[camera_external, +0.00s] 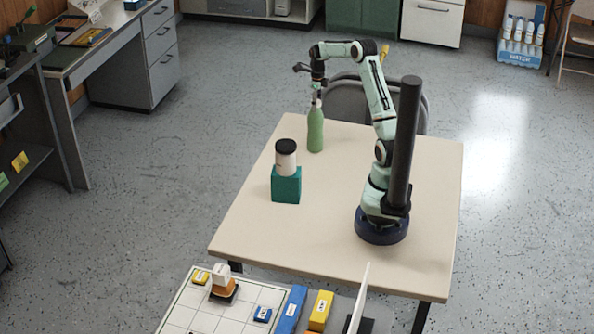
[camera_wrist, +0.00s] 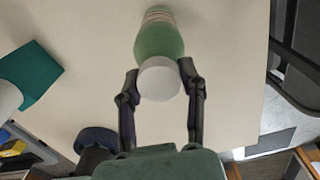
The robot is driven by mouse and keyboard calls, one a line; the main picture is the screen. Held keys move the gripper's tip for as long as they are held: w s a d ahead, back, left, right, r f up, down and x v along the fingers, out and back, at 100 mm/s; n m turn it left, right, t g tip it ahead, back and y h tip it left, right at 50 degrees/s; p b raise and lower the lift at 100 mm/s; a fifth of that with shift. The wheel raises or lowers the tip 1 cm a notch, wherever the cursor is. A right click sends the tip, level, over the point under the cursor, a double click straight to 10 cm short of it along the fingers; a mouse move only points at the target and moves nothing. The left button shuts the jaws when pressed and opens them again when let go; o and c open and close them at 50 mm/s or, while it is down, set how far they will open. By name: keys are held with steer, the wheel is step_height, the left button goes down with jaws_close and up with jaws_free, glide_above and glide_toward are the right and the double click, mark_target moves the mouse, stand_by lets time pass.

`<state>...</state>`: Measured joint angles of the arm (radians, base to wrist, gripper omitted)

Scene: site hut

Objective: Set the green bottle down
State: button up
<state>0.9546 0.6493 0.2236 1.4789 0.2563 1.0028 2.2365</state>
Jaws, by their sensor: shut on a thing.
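The green bottle (camera_external: 315,130) is upright at the far side of the table (camera_external: 375,160), with its base on or just above the tabletop; I cannot tell which. My gripper (camera_external: 317,96) is above it and shut on its top end. In the wrist view, the fingers of my gripper (camera_wrist: 159,78) are on either side of the bottle's white cap. The green body of the bottle (camera_wrist: 159,38) shows beyond the cap, with a paler band.
A white jar with a black lid (camera_external: 286,160) stands on a teal block (camera_external: 286,185) left of the bottle. The block also shows in the wrist view (camera_wrist: 32,70). A dark chair (camera_external: 350,100) is behind the table. The table's middle is clear.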

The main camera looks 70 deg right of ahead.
steer(key=shift+f, duration=0.1)
steer(key=o, duration=1.1)
steer(key=shift+c, duration=0.2)
step_height(320, 180, up, 11)
steer(key=a+r+n, duration=0.4)
steer(key=a+n, duration=0.6)
steer(key=a, duration=0.2)
steer(key=s+a+f+n, duration=0.3)
steer(key=s+a+n, duration=0.5)
steer(key=a+n, duration=0.3)
steer(key=s+a+f+n, duration=0.4)
steer(key=s+a+n, duration=0.5)
steer(key=n, duration=0.8)
steer(key=a, duration=0.2)
steer(key=shift+a+y, duration=0.35)
steer(key=shift+y, duration=0.05)
